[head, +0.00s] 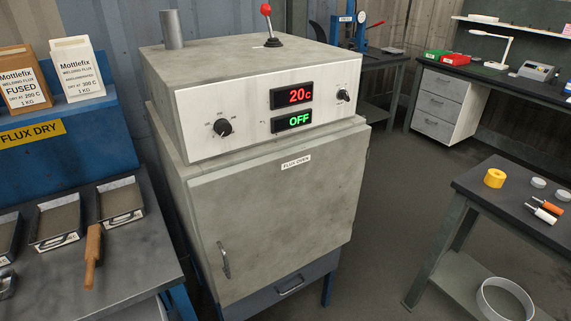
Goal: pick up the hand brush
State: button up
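A wooden-handled tool (93,248), which looks like the hand brush, lies on the dark bench (150,255) at the left. Its brown handle points toward the front edge. Its far end reaches up between two shallow metal trays; the bristles cannot be made out clearly. My gripper is not in view.
Shallow trays (121,203) of grey material stand behind the tool. A grey flux oven (270,215) stands right of the bench, its door closed. A dark table (530,205) at right holds a yellow roll (494,178) and small tools. Floor between is clear.

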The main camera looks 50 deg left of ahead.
aim_at(94, 257)
jog(key=i, duration=1.1)
jog(key=z, duration=5.45)
jog(key=i, duration=0.1)
jog(key=z, duration=3.25)
jog(key=i, duration=0.9)
jog(key=u, duration=0.05)
